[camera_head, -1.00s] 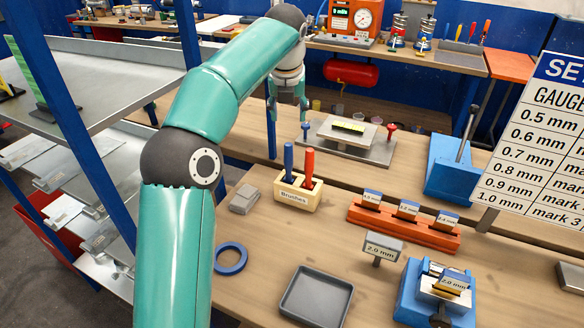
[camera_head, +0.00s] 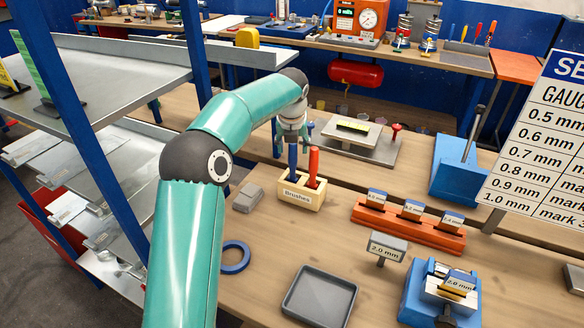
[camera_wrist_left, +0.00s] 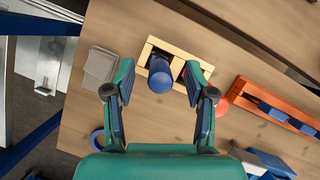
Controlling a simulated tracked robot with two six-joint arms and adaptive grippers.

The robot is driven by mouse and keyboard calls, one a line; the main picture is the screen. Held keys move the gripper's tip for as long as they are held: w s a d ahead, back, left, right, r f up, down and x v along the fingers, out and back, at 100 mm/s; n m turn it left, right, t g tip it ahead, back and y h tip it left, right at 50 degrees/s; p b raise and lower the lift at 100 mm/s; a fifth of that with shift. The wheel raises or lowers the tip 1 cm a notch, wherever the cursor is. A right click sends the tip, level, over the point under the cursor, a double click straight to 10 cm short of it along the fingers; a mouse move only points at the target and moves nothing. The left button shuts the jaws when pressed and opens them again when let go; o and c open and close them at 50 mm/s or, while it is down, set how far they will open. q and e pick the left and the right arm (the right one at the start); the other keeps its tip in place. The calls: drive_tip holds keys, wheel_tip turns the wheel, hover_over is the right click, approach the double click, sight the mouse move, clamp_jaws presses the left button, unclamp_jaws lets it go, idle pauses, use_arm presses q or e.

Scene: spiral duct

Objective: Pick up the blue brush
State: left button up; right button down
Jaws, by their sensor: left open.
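The blue brush (camera_head: 292,158) stands upright in the left slot of the wooden holder labelled "Brushes" (camera_head: 300,196). The red brush (camera_head: 313,166) stands beside it, to the right. My left gripper (camera_head: 292,136) points down over the blue brush's top. In the left wrist view, my left gripper (camera_wrist_left: 158,74) is open, with the blue brush (camera_wrist_left: 160,76) showing between its fingertips. I cannot tell whether a finger touches it. The right finger partly hides the red brush (camera_wrist_left: 222,104). My right gripper is not in view.
Grey blocks (camera_head: 248,197) lie left of the holder. A blue ring (camera_head: 234,257) and a grey tray (camera_head: 320,297) lie in front. An orange rack (camera_head: 409,226) stands to the right. A metal stand (camera_head: 352,143) is behind. A blue post rises at left.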

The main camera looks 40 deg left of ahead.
use_arm(q)
drive_tip(key=shift+f, duration=0.2)
clamp_jaws()
drive_tip(key=shift+r, duration=0.1)
